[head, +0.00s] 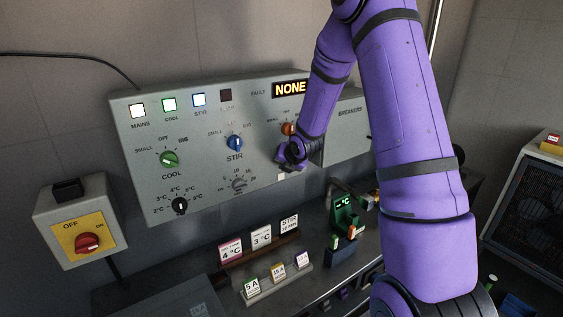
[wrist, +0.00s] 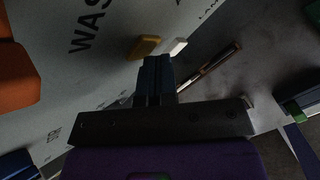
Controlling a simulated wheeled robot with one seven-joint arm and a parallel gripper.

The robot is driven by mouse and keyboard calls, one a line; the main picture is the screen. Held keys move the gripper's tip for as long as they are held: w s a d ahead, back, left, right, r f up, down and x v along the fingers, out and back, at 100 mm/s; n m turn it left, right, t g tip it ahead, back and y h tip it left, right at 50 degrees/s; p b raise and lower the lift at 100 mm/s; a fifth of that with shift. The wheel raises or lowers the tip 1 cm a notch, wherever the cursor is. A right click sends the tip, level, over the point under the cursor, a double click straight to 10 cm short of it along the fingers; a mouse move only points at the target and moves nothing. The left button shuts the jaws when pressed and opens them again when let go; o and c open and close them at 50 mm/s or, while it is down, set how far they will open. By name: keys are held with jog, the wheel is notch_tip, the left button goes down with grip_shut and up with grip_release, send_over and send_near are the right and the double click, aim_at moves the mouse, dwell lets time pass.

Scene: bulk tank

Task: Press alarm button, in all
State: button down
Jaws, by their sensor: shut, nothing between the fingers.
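The grey control panel (head: 205,190) is on the wall in the head view. My gripper (head: 286,160) is shut and empty at its lower right part, below the orange knob. In the wrist view my shut fingers (wrist: 157,62) point at the panel, just below a yellow button (wrist: 146,46) and a white button (wrist: 178,47). The white button also shows in the head view (head: 281,177). The yellow one is hidden there by my gripper. No label reading "alarm" is legible, and I cannot tell whether the fingertips touch either button.
The orange knob (wrist: 18,75) is left of my fingers in the wrist view. A display (head: 290,89) reads NONE. The mains, cool and blue lamps are lit; the fourth lamp (head: 226,95) is dark. Cards and a green meter (head: 344,212) stand on the bench below.

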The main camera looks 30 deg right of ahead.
jog(key=shift+s, duration=0.85)
jog(key=s, duration=0.5)
jog(key=shift+d, duration=0.15)
dwell(0.8)
